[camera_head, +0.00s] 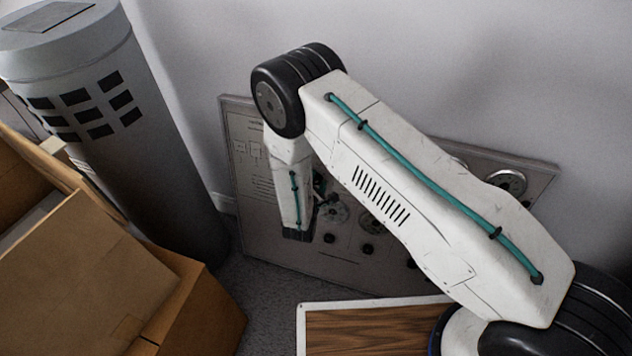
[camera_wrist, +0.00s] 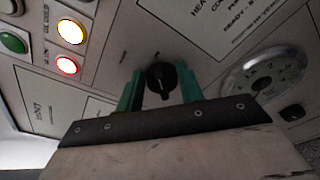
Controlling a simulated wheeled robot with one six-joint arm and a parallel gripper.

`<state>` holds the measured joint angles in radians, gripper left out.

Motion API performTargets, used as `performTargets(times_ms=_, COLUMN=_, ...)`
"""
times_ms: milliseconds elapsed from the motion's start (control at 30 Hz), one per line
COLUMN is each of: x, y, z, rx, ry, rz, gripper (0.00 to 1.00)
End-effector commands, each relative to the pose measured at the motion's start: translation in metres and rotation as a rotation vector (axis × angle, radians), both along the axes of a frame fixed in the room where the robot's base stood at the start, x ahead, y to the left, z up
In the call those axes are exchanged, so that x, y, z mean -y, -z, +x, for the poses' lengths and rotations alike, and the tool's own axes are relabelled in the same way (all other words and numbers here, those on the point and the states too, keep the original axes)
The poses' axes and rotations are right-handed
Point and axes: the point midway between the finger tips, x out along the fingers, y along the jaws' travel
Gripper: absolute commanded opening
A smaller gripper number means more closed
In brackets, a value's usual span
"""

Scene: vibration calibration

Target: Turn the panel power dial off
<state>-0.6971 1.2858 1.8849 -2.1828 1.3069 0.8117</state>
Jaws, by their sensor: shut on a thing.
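The grey panel (camera_head: 268,248) leans against the wall in the head view, partly hidden behind my arm. In the wrist view a black dial (camera_wrist: 160,76) sits on the panel face (camera_wrist: 108,52), its pointer end toward the bottom of the picture. My gripper (camera_wrist: 162,88) has its teal fingers on either side of the dial and is shut on it. My arm hides much of the dial area in the head view. The dial's own markings are not readable.
Near the dial are a lit yellow-white lamp (camera_wrist: 71,31), a lit red lamp (camera_wrist: 66,65), a green button (camera_wrist: 13,42) and a round gauge (camera_wrist: 262,78). Cardboard boxes (camera_head: 95,270) and a grey cylinder (camera_head: 150,160) stand left. A wood-topped surface (camera_head: 365,332) is in front.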

Motion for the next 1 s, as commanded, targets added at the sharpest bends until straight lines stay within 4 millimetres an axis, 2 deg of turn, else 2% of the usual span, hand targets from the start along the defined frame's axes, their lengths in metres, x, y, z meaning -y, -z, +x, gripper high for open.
performTargets(times_ms=367, x=-0.004, y=-0.0027, z=0.0016, rx=-0.069, ry=-0.048, rz=-0.189, gripper=0.14)
performTargets(times_ms=1000, x=-0.0115, y=-0.0048, z=0.0048, rx=-0.269, ry=-0.166, rz=-0.746, gripper=0.14)
